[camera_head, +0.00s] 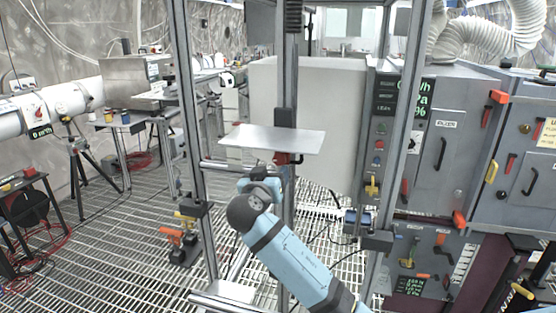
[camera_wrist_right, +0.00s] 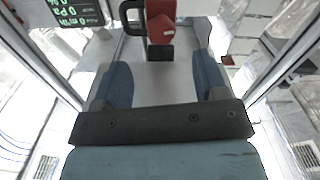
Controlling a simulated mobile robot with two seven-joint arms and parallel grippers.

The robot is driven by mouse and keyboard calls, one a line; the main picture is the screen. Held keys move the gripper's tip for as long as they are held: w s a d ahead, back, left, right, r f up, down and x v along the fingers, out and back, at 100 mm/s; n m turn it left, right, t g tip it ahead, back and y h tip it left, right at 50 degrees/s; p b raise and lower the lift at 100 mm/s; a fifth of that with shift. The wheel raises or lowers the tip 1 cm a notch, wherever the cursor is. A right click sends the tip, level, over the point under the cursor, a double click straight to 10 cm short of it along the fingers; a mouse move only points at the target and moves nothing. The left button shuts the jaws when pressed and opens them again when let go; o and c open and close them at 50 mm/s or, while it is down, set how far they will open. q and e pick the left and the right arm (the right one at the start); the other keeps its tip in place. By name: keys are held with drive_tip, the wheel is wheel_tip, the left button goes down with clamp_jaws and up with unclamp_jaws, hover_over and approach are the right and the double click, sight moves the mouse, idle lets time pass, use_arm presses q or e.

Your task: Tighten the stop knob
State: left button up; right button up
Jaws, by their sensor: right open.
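My right arm comes in from the bottom of the head view, and its blue gripper (camera_head: 264,184) is just below a flat metal plate (camera_head: 272,138) on an upright post. In the right wrist view the gripper (camera_wrist_right: 161,75) is open, with its two blue-padded fingers apart and nothing gripped. A red part with a black loop handle (camera_wrist_right: 161,22) lies beyond the fingertips, above a small black block (camera_wrist_right: 160,53). A small red part (camera_head: 284,158) shows under the plate in the head view. I cannot tell for sure which part is the stop knob. My left gripper is not in view.
Grey frame uprights (camera_head: 190,120) stand on both sides of my right arm. A grey control cabinet (camera_head: 440,140) with levers and displays is at right. A large pale box (camera_head: 330,110) stands behind the plate. Grated floor (camera_head: 130,235) is open at left.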

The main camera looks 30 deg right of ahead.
sight(279, 161)
drive_tip(key=x, duration=0.8)
drive_tip(key=shift+w+d, duration=0.25)
drive_tip(key=shift+w, duration=0.1)
drive_tip(key=c, duration=0.9)
